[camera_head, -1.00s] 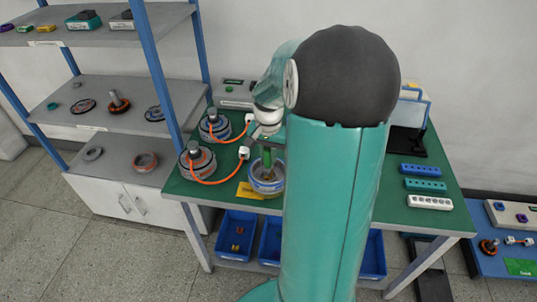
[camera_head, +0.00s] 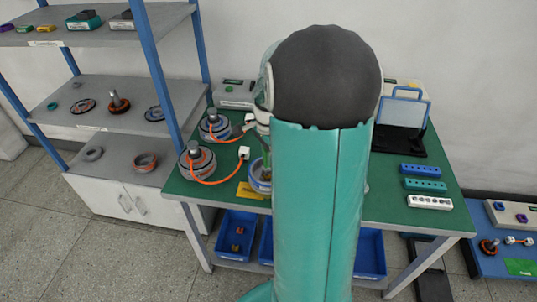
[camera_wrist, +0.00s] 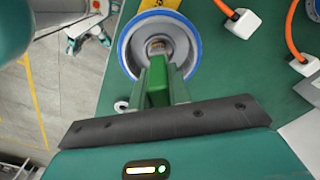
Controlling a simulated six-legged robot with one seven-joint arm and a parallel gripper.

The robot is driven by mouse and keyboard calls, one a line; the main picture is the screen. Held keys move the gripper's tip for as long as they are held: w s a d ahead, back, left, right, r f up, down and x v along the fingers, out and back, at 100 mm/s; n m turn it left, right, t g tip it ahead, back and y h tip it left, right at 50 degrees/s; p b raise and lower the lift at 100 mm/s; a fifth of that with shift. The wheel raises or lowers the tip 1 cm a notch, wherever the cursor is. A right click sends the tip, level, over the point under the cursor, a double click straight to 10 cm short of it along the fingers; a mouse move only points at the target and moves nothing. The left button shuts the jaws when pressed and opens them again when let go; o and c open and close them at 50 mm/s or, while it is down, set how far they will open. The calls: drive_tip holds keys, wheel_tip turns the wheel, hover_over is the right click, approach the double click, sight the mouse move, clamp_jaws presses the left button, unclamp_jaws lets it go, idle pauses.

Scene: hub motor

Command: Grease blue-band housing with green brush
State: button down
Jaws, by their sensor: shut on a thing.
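The blue-band housing (camera_wrist: 127,60) is a round grey bowl-like part with a blue rim. It stands on the green table and also shows in the head view (camera_head: 257,186), partly hidden behind my arm. My gripper (camera_wrist: 160,88) is shut on the green brush (camera_wrist: 157,82), whose handle sits between the fingers. The brush points down into the housing's open middle in the wrist view. Its bristle end is hard to make out, so I cannot tell whether it touches the inside. In the head view my arm hides most of the gripper.
Two motors (camera_head: 197,162) (camera_head: 215,127) with orange cables stand left of the housing. A yellow label (camera_head: 247,191) lies beside it. Blue, teal and white blocks (camera_head: 429,202) lie at the table's right, before a black stand (camera_head: 399,141). A shelf (camera_head: 110,104) stands left.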

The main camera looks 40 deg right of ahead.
drive_tip(key=n, duration=0.4)
drive_tip(key=shift+n, duration=0.3)
drive_tip(key=n, duration=0.3)
drive_tip(key=m, duration=0.7)
drive_tip(key=shift+m, duration=0.4)
